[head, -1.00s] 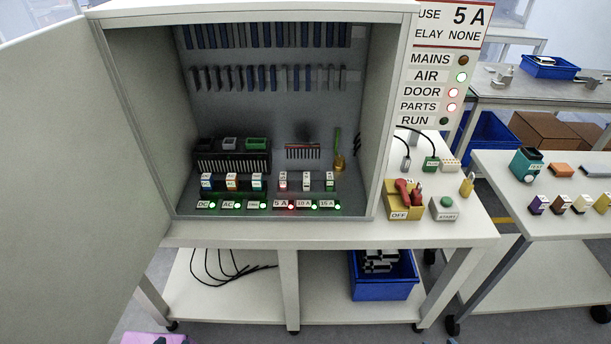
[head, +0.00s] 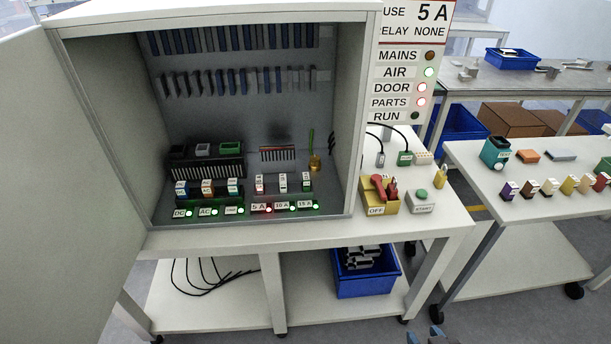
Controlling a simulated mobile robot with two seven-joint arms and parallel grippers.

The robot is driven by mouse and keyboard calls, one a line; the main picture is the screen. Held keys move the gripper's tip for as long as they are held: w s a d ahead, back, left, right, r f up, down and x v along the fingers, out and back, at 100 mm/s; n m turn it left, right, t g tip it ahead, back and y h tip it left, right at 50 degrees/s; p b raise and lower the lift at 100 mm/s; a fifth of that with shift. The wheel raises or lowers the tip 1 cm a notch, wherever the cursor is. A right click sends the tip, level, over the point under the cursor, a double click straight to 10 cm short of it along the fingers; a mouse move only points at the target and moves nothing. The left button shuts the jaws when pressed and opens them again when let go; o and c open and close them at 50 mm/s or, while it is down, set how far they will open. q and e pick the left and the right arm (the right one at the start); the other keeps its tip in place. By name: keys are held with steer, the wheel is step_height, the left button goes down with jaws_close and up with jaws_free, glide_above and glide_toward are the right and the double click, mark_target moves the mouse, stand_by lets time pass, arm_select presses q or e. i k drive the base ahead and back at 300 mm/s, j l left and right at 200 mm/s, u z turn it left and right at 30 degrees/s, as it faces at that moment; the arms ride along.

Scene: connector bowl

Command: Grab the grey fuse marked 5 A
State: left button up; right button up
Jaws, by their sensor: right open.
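I cannot pick out a grey fuse marked 5 A for certain. Several small labelled fuses stand in a row on the right table: a purple one (head: 510,190), a brown one (head: 529,187), a tan one (head: 548,188), a yellow one (head: 568,185) and others to the right. Their markings are too small to read. In the cabinet, a red-and-white fuse (head: 259,184) stands above the 5 A label (head: 259,207), whose lamp is red. My right gripper (head: 424,336) shows only as bluish tips at the bottom edge, open and away from the fuses. My left gripper is not in view.
The open cabinet (head: 355,120) stands on a white bench (head: 420,232), its door at the left. A red-handled OFF switch (head: 380,194) and green START button (head: 421,200) are on the bench. The right table (head: 470,160) also holds a teal device (head: 496,153). A gap separates bench and table.

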mark_target(260, 182)
steer(key=k+l+u, duration=0.15)
steer(key=l, duration=0.25)
steer(key=l+u, duration=0.15)
steer(key=l, duration=0.2)
steer(key=i+u, duration=0.15)
steer(key=u, duration=1.15)
steer(key=i+l, duration=0.2)
steer(key=l, duration=0.2)
steer(key=u, duration=0.05)
